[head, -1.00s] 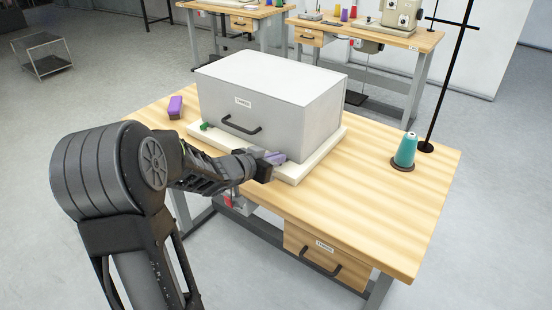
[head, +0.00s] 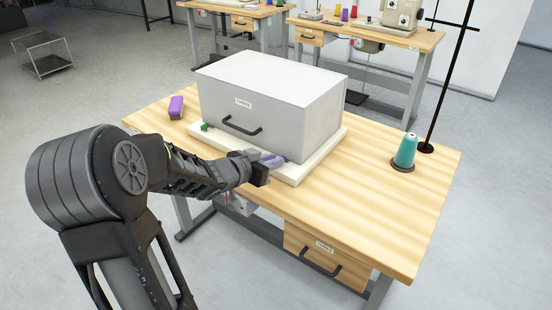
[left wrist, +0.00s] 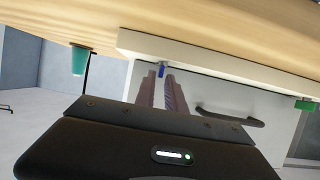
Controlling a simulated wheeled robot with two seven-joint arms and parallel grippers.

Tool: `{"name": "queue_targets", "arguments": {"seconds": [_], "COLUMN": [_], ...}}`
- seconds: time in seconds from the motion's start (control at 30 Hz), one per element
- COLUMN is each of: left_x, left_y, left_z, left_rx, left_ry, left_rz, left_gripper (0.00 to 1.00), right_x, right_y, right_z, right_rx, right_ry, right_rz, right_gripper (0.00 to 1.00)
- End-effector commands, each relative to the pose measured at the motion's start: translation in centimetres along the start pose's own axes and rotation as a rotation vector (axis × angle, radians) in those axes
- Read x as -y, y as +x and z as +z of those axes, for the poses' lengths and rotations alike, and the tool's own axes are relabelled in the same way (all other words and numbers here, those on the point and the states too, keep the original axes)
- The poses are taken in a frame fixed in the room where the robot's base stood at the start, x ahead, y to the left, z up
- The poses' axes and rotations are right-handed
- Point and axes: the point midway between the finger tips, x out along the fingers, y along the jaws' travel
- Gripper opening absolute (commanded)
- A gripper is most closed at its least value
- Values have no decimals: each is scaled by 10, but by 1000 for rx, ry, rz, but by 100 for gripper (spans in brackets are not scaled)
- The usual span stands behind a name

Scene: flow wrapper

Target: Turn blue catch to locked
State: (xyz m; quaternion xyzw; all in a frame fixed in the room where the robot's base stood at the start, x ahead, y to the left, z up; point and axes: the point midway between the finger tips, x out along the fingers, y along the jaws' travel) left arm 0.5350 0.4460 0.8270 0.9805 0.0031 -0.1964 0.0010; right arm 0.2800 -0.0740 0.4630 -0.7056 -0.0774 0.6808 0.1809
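The blue catch (left wrist: 161,70) is a small blue piece at the base of the grey case (left wrist: 215,95), which appears upside down in the left wrist view. My left gripper (left wrist: 161,78) points at it with its two fingers apart, and the catch shows between the fingertips. I cannot tell whether the fingers touch it. In the head view the left gripper (head: 272,160) is low at the case's front right corner and hides the blue catch. A green catch (head: 206,126) is at the front left of the case, also in the left wrist view (left wrist: 305,104). My right gripper is out of view.
The case has a dark front handle (head: 241,127) and stands on a pale base board (head: 312,166). A teal thread cone (head: 405,152) and a black stand (head: 427,146) are on the right. The table's right front is clear.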

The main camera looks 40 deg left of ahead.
Motion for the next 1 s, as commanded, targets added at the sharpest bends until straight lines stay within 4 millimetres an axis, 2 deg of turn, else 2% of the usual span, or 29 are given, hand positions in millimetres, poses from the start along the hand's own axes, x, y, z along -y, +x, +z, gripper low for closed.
{"name": "queue_targets", "arguments": {"seconds": [0.2,0.4,1.0], "left_x": [0,0,-1], "left_y": [-35,-57,-60], "left_z": [-4,-2,0], "left_rx": [-4,-1,0], "left_ry": [-3,-1,1], "left_rz": [0,0,1], "left_gripper": [15,15,15], "right_x": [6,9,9], "right_y": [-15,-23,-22], "right_z": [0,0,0], "right_rx": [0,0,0], "right_ry": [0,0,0], "right_rz": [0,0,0], "right_gripper": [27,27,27]}}
